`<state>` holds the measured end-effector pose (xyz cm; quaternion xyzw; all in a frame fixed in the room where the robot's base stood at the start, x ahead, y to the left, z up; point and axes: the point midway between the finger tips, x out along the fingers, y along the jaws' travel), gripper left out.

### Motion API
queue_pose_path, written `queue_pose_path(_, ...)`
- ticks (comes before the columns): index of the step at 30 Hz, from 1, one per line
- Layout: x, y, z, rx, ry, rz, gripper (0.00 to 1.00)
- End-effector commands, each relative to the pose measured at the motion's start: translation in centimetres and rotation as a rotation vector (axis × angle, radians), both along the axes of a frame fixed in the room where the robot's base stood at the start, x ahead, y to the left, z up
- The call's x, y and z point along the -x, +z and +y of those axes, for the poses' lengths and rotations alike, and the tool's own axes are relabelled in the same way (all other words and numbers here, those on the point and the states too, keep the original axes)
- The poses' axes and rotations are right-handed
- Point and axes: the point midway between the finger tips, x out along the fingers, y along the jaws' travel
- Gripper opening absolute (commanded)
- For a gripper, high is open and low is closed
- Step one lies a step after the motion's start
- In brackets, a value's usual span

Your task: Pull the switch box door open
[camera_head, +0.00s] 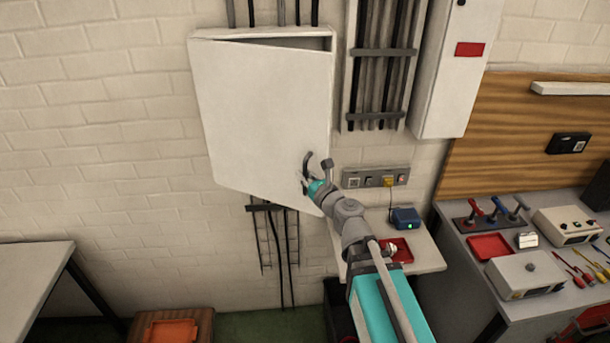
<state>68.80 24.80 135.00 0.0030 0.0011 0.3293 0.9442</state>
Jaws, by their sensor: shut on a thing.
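The switch box (262,32) is a pale cabinet on the white brick wall. Its pale door (255,115) stands partly open, swung out from the right side, with a dark gap showing along the top right. The inside is mostly hidden behind the door. A dark handle (306,160) sits near the door's lower right edge. My gripper (308,180) is at this handle and shut on it. The exact finger contact is small and partly hidden. My arm reaches up to it from the lower right.
Right of the door are cable conduits (383,65), a tall pale cabinet (455,70) and a socket strip (375,177). Below stands a small table with a blue device (405,218). A tool bench (470,240) is at right. A table (30,270) is at lower left.

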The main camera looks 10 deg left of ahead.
Motion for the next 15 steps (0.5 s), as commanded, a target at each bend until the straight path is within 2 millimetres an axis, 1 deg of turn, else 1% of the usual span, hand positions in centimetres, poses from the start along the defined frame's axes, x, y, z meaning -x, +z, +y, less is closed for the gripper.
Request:
queue_pose_path(2, 0.06, -0.05, -0.07, 0.002, -0.002, 0.0, 0.0)
queue_pose_path(3, 0.07, -0.05, -0.07, 0.002, -0.002, 0.0, 0.22)
queue_pose_path(8, 0.08, -0.05, -0.03, 0.002, -0.001, 0.0, 0.52)
queue_pose_path(15, 0.07, -0.04, 0.04, 0.001, 0.0, -0.001, 0.52)
